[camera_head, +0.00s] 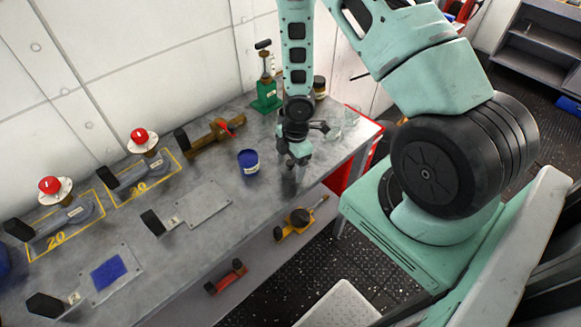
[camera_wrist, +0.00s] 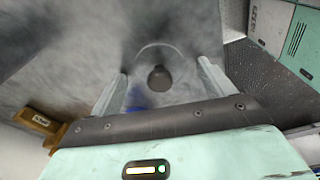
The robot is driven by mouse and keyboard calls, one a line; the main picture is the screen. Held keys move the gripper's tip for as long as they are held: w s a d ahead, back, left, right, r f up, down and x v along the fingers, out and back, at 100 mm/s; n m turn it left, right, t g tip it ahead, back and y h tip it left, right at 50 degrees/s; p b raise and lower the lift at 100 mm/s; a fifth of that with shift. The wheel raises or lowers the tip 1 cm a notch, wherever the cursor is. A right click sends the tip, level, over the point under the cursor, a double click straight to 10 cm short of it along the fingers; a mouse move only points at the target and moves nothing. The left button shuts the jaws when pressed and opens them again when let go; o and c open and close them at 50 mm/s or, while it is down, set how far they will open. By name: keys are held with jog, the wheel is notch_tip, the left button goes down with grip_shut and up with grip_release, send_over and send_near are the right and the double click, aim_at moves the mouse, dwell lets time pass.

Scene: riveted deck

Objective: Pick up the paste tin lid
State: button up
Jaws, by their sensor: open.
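My gripper (camera_head: 293,163) points down close above the grey bench top, right of a blue tin (camera_head: 248,161). In the wrist view the fingers (camera_wrist: 162,70) stand wide apart and nothing is gripped. A small dark round knob (camera_wrist: 158,78) lies between them, with a faint, see-through round rim around it. This looks like the paste tin lid; its outline is hard to make out. The knob is apart from both fingers. In the head view my gripper largely hides that spot. A blurred blue patch (camera_wrist: 136,97) shows beside the left finger.
Clear glass vessels (camera_head: 335,130) stand right of my gripper near the bench end. A green stand (camera_head: 266,95), a dark jar (camera_head: 319,87) and a brown clamp (camera_head: 215,137) are behind. A metal plate (camera_head: 203,203) lies front left. The bench's front edge is close to my gripper.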

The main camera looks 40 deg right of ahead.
jog(key=c, duration=1.1)
jog(key=shift+o, duration=0.2)
jog(key=shift+r, duration=0.1)
